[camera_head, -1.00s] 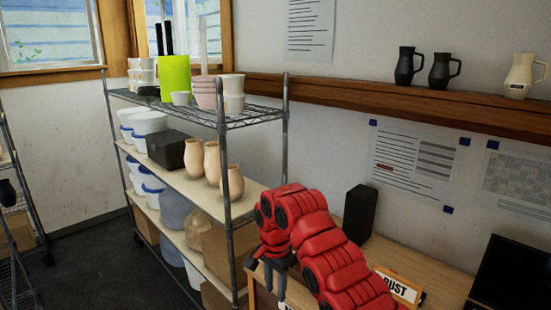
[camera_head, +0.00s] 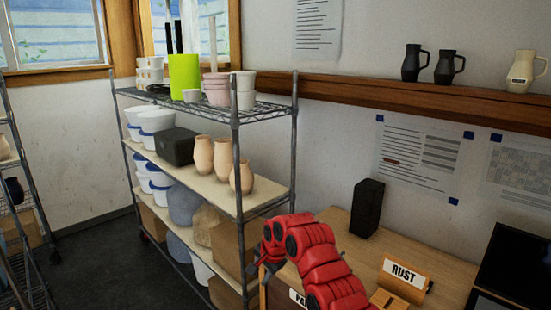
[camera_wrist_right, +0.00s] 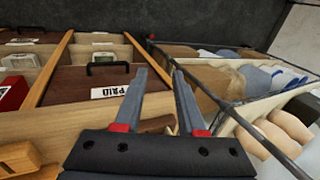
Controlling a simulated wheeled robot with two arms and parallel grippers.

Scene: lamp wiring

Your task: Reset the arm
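My right arm, red and segmented, shows at the bottom centre of the head view. Its gripper (camera_head: 266,277) hangs low beside the wire shelf, largely hidden behind the arm and cut by the desk edge. In the right wrist view the two grey fingers of my right gripper (camera_wrist_right: 160,73) are apart, with nothing between them. My left gripper is not in view.
A metal shelf (camera_head: 236,171) with tubs and vases stands close left of the arm. The wooden desk (camera_head: 340,222) holds a black block (camera_head: 367,208) and a RUST sign (camera_head: 404,279). A wall ledge (camera_head: 400,99) holds mugs. Dark floor (camera_head: 95,265) is free at left.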

